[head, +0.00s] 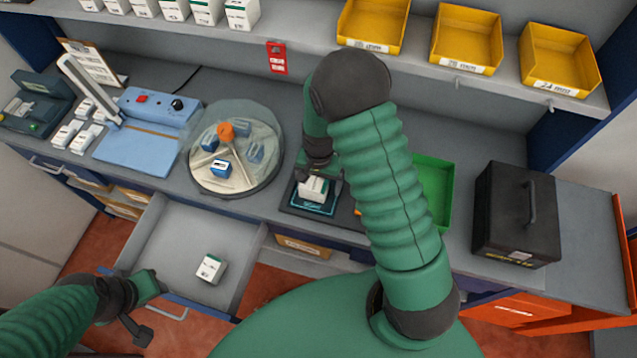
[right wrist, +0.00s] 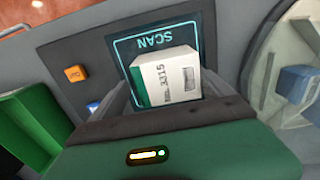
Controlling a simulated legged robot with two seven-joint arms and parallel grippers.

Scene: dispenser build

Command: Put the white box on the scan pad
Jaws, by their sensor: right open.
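A white box (head: 313,190) with a green side is on the dark scan pad (head: 325,209), inside its lit outline, as far as I can tell resting on it. In the right wrist view the box (right wrist: 168,80) covers part of the pad (right wrist: 122,46), below the word SCAN. My right gripper (head: 318,178) is over the pad with its fingers open, one on each side of the box. Its finger contact with the box is hard to judge. My left gripper (head: 148,307) is open and empty by the open drawer's front. A second white box (head: 210,268) lies in that drawer.
The open drawer (head: 170,235) juts out at the left front. A round covered carousel (head: 235,185) stands left of the pad. A green bin (head: 437,185) and a black case (head: 517,215) are on the right. Yellow bins (head: 468,40) sit on the shelf above.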

